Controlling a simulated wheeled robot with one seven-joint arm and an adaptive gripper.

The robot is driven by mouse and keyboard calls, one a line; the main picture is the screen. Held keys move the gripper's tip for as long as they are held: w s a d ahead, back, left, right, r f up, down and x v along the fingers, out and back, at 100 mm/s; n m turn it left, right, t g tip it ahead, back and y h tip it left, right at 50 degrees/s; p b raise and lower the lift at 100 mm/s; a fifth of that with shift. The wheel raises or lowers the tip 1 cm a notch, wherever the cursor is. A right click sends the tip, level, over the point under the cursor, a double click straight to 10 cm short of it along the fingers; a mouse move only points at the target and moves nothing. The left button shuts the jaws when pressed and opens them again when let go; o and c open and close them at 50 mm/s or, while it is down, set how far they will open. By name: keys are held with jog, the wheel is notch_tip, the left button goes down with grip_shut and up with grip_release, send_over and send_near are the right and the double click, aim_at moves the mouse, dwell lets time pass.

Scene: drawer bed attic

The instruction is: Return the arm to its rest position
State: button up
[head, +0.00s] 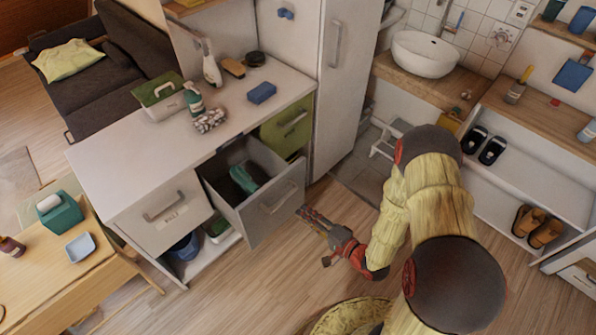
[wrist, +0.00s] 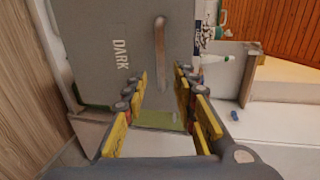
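My gripper (head: 312,218) is low in front of the open drawer in the head view, a little to the right of its front. My arm reaches down to it from the right. In the wrist view my gripper (wrist: 160,78) is open, its two yellow-padded fingers apart and nothing between them. The grey drawer front (head: 262,215) stands pulled out from the white counter, with a dark green thing (head: 243,178) inside. The wrist view shows a grey front (wrist: 105,35) marked "DARK", with a bar handle (wrist: 160,50); the gripper is apart from the handle.
The white counter (head: 130,140) carries bottles, a caddy, a brush and a blue sponge (head: 262,92). A tall white cabinet (head: 345,90) stands behind my gripper. A shoe shelf (head: 525,170) is at right, a wooden table (head: 50,270) at left. The floor (head: 240,290) in front is clear.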

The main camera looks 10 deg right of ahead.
jog(key=s+d+f+n+g+h, duration=0.2)
jog(key=s+d+f+g, duration=0.1)
jog(key=f, duration=0.3)
jog(key=s+d+f+n+g+h, duration=0.2)
jog(key=s+d+f+n+g, duration=0.15)
jog(key=f, duration=0.35)
jog(key=s+d+r+n+g+h, duration=0.25)
jog(key=d+r+g+h, duration=0.2)
jog(key=d, duration=0.45)
jog(key=s+r+n+g+h, duration=0.15)
jog(key=s+r, duration=0.25)
jog(key=r, duration=1.4)
jog(key=s+a+r+t, duration=0.1)
jog(key=a+r, duration=0.2)
jog(key=r, duration=0.6)
jog(key=s+a+r+n+t, duration=0.1)
jog(key=s+a+r+t, duration=0.1)
jog(key=r, duration=0.7)
jog(key=s+a+r+t+y, duration=0.1)
jog(key=a+r, duration=0.3)
jog(key=r, duration=0.5)
jog(key=shift+s+a+n+t, duration=0.25)
jog(key=shift+n+t, duration=0.1)
jog(key=shift+t, duration=0.2)
